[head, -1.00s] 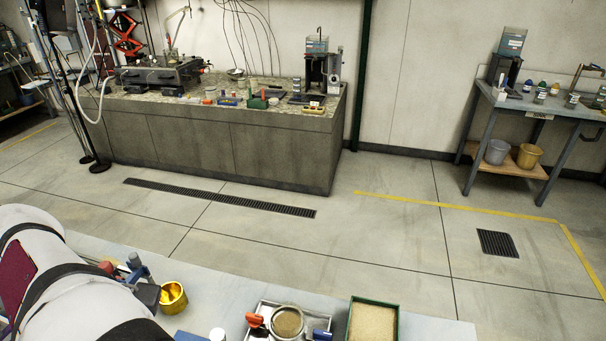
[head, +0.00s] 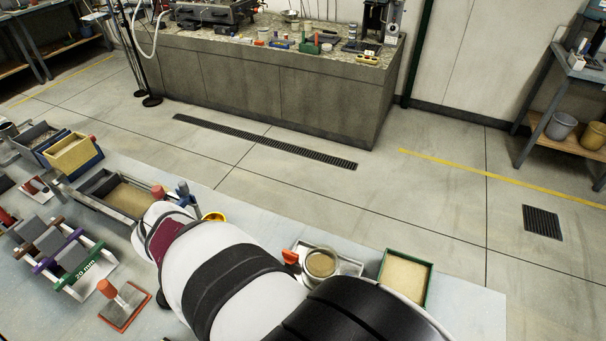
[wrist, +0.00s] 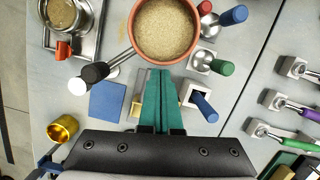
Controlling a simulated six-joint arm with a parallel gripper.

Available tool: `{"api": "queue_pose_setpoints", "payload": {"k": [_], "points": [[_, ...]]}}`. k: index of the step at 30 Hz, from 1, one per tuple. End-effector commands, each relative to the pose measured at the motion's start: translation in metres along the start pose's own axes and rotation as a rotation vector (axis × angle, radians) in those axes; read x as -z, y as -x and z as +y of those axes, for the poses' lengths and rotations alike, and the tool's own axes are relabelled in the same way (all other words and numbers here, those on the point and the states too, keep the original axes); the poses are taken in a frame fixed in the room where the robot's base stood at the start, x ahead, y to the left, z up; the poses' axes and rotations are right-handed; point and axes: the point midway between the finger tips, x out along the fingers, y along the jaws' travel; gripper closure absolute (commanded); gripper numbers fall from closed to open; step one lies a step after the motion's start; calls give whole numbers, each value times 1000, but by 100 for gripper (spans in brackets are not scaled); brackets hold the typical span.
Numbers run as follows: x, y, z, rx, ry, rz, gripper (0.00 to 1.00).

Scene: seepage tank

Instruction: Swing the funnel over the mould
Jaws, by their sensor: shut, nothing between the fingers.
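A gold, cup-shaped piece, likely the funnel (wrist: 62,128), is at the left in the wrist view, beside a blue fitting. In the head view only its rim (head: 214,216) shows past my arm, beside a blue-topped post. A round metal vessel with sandy fill, likely the mould (wrist: 62,15), sits in a metal tray at the top left; it also shows in the head view (head: 320,263). The gold piece is clearly apart from it. My gripper (wrist: 160,74) has its green fingers shut and empty, right of the gold piece. My arm hides the gripper in the head view.
A terracotta bowl of sand (wrist: 165,28) is just ahead of my fingertips, with black- and white-ended handles at its left. Tools with coloured handles (wrist: 217,66) lie to the right. A blue square (wrist: 107,102) lies left of the fingers. A green-rimmed sand tray (head: 406,275) stands near the mould.

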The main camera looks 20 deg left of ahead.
Motion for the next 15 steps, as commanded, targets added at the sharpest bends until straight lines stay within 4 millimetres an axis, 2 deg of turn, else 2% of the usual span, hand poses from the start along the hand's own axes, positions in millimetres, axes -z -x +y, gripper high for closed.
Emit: {"api": "queue_pose_setpoints", "payload": {"k": [15], "points": [[-6, -1, 1, -12, 47, 0, 100]]}}
